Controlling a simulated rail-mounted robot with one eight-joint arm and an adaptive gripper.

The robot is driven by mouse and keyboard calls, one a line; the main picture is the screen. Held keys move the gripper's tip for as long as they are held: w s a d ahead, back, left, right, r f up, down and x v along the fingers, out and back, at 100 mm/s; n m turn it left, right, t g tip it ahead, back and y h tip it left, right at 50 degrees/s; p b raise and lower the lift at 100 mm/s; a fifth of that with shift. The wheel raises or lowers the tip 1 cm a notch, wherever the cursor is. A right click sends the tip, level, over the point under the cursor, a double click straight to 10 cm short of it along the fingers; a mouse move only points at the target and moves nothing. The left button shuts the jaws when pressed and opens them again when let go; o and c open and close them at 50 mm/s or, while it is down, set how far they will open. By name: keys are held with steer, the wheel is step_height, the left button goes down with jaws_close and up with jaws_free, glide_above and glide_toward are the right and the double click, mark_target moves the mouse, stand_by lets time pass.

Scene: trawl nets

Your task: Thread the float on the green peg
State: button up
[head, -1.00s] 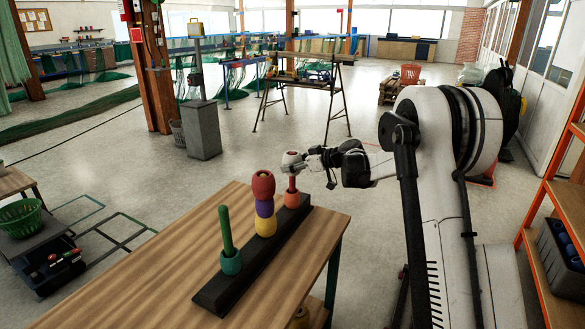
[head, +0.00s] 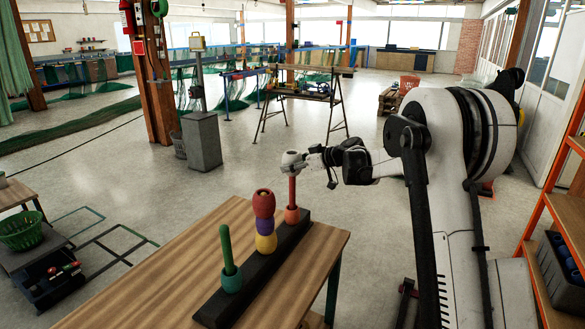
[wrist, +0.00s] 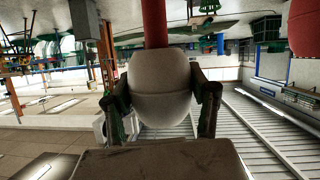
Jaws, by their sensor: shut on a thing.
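My gripper (head: 300,160) is shut on a white float (head: 291,158) at the upper end of the red peg (head: 292,190). The wrist view shows the white float (wrist: 160,85) between both fingers, with the red peg (wrist: 155,22) meeting it; I cannot tell whether the peg's tip is still inside. An orange float (head: 292,215) sits at that peg's base. The green peg (head: 226,245) stands upright at the near left, with a teal float (head: 232,280) around its base. Its top is bare.
A middle stack of yellow (head: 266,243), purple (head: 264,225) and red (head: 263,203) floats stands between the red and green pegs. All pegs stand on a black base (head: 250,277) on a wooden table (head: 150,280). The air above the green peg is clear.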

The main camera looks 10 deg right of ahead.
mark_target(298, 154)
steer(key=shift+r+p, duration=0.6)
steer(key=shift+r, duration=1)
